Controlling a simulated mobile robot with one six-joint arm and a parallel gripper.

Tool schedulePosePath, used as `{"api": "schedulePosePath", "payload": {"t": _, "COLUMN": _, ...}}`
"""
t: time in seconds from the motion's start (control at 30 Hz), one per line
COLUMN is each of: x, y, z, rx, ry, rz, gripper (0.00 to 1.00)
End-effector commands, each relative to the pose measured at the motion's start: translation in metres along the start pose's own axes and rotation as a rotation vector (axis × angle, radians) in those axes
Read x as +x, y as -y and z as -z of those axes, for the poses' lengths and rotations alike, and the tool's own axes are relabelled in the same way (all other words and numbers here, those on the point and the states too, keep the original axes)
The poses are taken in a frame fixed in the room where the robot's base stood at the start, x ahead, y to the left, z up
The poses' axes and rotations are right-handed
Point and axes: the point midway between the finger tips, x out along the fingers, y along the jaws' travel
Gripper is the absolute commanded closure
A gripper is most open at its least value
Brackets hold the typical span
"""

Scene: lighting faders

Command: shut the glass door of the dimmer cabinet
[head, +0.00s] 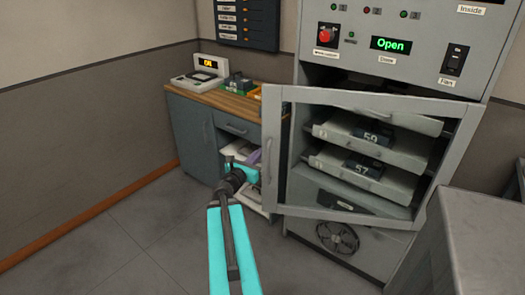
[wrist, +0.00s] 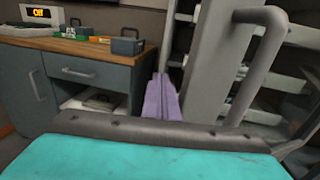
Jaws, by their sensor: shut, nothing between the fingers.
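The dimmer cabinet (head: 395,45) stands at the right. Its framed glass door (head: 330,212) is swung open, with its free edge at the left and its far side at the right. Modules marked 59 and 57 show through the pane. A vertical bar handle (head: 282,160) is on the door's left stile; it is large in the wrist view (wrist: 262,65). My gripper (head: 254,157), with purple fingers, is just left of the door's free edge. In the wrist view the fingers (wrist: 160,98) are together and empty, beside the door's stile (wrist: 203,65). I cannot tell whether they touch it.
A green display (head: 390,45) on the cabinet reads "Open". A low cupboard (head: 192,135) with a wooden top stands behind my gripper, carrying a console (head: 200,85) and small boxes. A grey box-like unit (head: 490,225) is at the right front. Floor at left is clear.

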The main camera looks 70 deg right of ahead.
Motion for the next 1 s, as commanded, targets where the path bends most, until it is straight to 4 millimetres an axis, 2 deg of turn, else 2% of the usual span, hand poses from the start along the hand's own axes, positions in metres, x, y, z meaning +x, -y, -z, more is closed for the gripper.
{"api": "schedulePosePath", "payload": {"t": 1.0, "x": 0.101, "y": 0.003, "z": -0.001, "rx": 0.0, "ry": 0.0, "rz": 0.007, "gripper": 1.0}}
